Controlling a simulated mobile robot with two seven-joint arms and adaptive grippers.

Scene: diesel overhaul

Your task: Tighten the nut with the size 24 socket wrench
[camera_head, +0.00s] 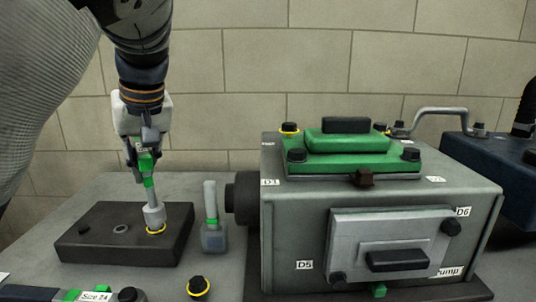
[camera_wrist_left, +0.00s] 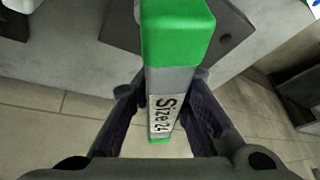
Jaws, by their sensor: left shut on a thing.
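My left gripper (camera_head: 146,158) is shut on the socket wrench (camera_head: 150,188), a grey tool with green parts. The wrench points down, with its wide grey socket end lowest. In the left wrist view, the wrench (camera_wrist_left: 176,75) lies between both fingers of the left gripper (camera_wrist_left: 162,128) and carries a "Size 24" label. The socket end stands at a yellow ring (camera_head: 156,231) on the dark block (camera_head: 90,250). The socket hides whatever is inside the ring, so I cannot tell how it sits on a nut. My right gripper is not in view.
A grey pump housing (camera_head: 285,240) with a green-edged top cover (camera_head: 345,142) stands to the right. A small grey-green tool (camera_head: 211,215) stands between block and housing. A black nut with a yellow ring (camera_head: 198,287) lies in front. A labelled tool (camera_head: 95,296) shows at bottom left.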

